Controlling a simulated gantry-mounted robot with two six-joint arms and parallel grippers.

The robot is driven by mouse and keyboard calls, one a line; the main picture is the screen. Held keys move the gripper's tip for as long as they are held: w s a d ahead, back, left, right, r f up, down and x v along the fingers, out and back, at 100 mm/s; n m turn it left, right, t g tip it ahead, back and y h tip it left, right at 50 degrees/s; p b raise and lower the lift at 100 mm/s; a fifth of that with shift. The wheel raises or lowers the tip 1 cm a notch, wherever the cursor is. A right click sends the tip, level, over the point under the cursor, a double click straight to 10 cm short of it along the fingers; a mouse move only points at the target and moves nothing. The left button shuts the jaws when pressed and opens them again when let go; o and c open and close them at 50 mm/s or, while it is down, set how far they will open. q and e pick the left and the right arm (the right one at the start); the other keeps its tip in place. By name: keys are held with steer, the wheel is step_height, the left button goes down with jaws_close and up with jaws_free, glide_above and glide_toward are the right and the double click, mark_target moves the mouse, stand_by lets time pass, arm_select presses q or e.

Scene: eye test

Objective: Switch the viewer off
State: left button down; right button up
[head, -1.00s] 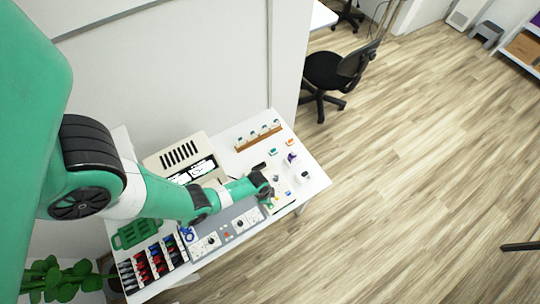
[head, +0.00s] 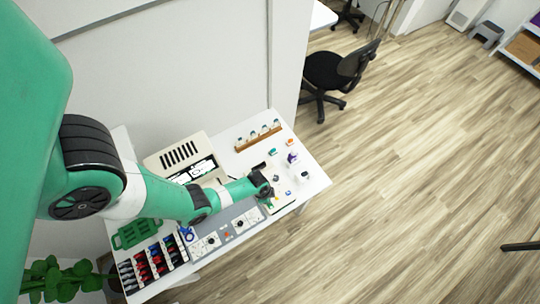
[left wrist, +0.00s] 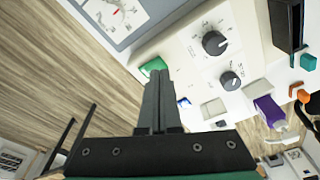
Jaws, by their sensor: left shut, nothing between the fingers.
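A beige box with vent slots and lit white screens (head: 179,155), which looks like the viewer, stands at the back of the white table. To its right lies a pale control panel (head: 284,198), partly hidden by my left arm. In the left wrist view the panel (left wrist: 185,55) carries two black knobs (left wrist: 214,43) and a green square switch or button (left wrist: 153,66). My left gripper (left wrist: 157,76) is shut and empty, its tips overlapping the lower edge of the green piece. I cannot tell whether they touch it.
A grey panel with dials (head: 225,237) lies along the table front. A purple-capped bottle (left wrist: 268,108) and small orange and teal pieces (left wrist: 308,62) stand beyond the pale panel. A rack of small bottles (head: 258,139) is at the back. A dark bar (head: 520,246) shows at the right edge.

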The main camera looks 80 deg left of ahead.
arm_select(q)
steer(key=shift+f+b, duration=0.85)
stand_by(0.7)
step_height(320, 180, up, 7)
steer(key=p, duration=0.7)
steer(key=shift+r, duration=0.1)
stand_by(0.4)
